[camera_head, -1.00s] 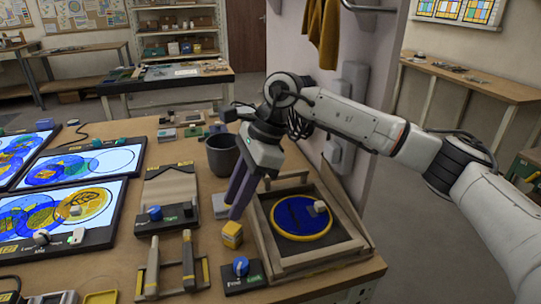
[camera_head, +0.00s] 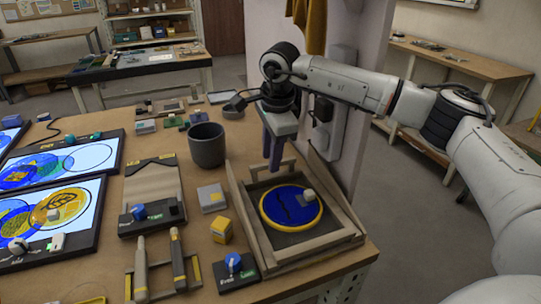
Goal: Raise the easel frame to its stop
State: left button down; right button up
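The easel frame (camera_head: 242,215) is a wooden frame lying low around a dark board at the right end of the workbench. A round blue glass disc with a yellow rim (camera_head: 291,208) lies inside it, with a small pale knob-like piece (camera_head: 309,195) at its right edge. My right gripper (camera_head: 273,168) points down at the frame's far bar, its dark fingers overlapping the bar in this view. Whether they touch or grip it, and how wide they are apart, I cannot tell. My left gripper is out of view.
A dark pot (camera_head: 207,147) stands left of the gripper. A grey block (camera_head: 212,198), a yellow block (camera_head: 221,231) and a blue-knobbed control box (camera_head: 237,270) stand close to the frame's left side. A wall panel (camera_head: 345,110) rises just behind the frame.

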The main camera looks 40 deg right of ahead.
jog(key=shift+w+f, duration=0.1)
jog(key=shift+f, duration=0.3)
grip_shut()
